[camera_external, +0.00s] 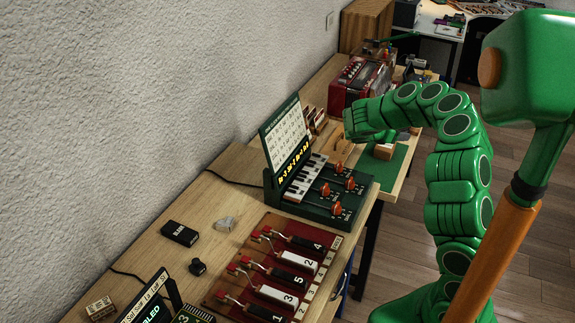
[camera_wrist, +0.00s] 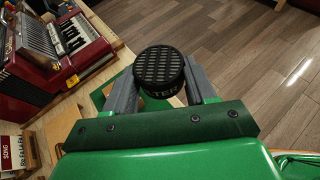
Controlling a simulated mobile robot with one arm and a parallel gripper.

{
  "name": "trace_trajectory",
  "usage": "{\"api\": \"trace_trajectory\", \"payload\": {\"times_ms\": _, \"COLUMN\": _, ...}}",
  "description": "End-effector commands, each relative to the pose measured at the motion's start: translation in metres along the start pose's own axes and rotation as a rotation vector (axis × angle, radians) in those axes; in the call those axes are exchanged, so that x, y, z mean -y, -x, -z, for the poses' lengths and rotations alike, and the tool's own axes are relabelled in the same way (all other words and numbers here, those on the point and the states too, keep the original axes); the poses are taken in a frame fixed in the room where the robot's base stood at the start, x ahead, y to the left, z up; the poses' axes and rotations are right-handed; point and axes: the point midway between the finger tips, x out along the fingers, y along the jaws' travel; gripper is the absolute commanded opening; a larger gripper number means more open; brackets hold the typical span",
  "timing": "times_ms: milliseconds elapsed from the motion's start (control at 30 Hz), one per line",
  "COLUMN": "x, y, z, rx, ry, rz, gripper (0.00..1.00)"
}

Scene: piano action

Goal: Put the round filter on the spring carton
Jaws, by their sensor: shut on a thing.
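The round filter (camera_wrist: 159,66) is a black disc with a woven-looking grille on top and white letters, partly hidden, on its side. My gripper (camera_wrist: 162,88) is shut on it, with a grey finger on either side in the wrist view. In the outside view my gripper (camera_external: 357,120) is over the far workbench, near the red accordion, and the filter cannot be made out there. I cannot tell for sure which box is the spring carton; a small tan carton with dark print (camera_external: 100,308) lies at the lower left of the near bench.
The red accordion (camera_external: 357,82) stands behind my gripper, also at the upper left in the wrist view (camera_wrist: 60,45). A green mat (camera_external: 385,165) lies below. The green keyboard unit (camera_external: 318,190) with its upright panel and the red lever board (camera_external: 275,270) stand nearer.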

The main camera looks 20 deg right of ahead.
Motion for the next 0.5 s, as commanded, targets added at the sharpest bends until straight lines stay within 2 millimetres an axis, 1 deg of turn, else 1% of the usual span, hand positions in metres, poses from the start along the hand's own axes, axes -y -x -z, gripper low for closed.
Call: {"api": "trace_trajectory", "payload": {"times_ms": 500, "x": -0.035, "y": -0.024, "z": 0.010, "rx": 0.002, "ry": 0.002, "rz": 0.000, "gripper": 0.26}}
